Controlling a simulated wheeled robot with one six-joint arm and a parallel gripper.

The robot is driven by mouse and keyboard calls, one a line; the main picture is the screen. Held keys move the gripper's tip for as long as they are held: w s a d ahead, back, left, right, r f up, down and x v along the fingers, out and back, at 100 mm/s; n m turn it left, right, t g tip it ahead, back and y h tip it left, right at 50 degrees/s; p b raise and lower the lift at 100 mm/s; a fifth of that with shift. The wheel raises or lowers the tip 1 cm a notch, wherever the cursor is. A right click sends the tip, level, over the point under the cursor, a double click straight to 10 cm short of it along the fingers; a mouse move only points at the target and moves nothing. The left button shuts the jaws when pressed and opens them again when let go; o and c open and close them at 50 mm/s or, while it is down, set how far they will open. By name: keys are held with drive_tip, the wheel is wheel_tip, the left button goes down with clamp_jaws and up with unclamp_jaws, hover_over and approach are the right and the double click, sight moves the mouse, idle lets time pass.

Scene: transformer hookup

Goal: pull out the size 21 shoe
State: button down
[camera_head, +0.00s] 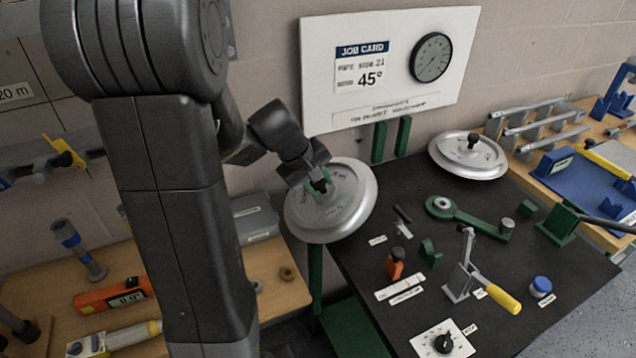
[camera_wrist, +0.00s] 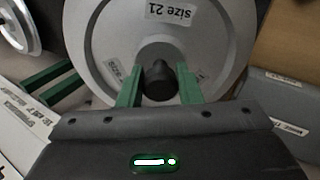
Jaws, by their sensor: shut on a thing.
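The size 21 shoe (camera_head: 345,208) is a round grey metal disc with a dark knob at its centre. In the head view it is held tilted at the left edge of the dark bench top. In the wrist view the shoe (camera_wrist: 205,45) fills the upper middle, and its label "size 21" reads upside down. My gripper (camera_head: 320,184) is shut on the shoe's dark knob; its green fingers (camera_wrist: 158,88) stand on both sides of the knob. Part of the disc is hidden behind the gripper.
A second disc (camera_head: 468,153) lies at the back of the dark bench (camera_head: 345,262). A job card board (camera_head: 385,70) reads pipe size 21, 45°. Green posts (camera_head: 391,140) stand under the board. A yellow-handled lever (camera_head: 480,275) and small parts occupy the bench. A grey box (camera_head: 255,218) sits left.

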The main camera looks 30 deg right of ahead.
drive_tip(key=shift+r, duration=0.1)
drive_tip(key=shift+r+p, duration=2)
drive_tip(key=shift+r, duration=0.5)
drive_tip(key=shift+f, duration=0.1)
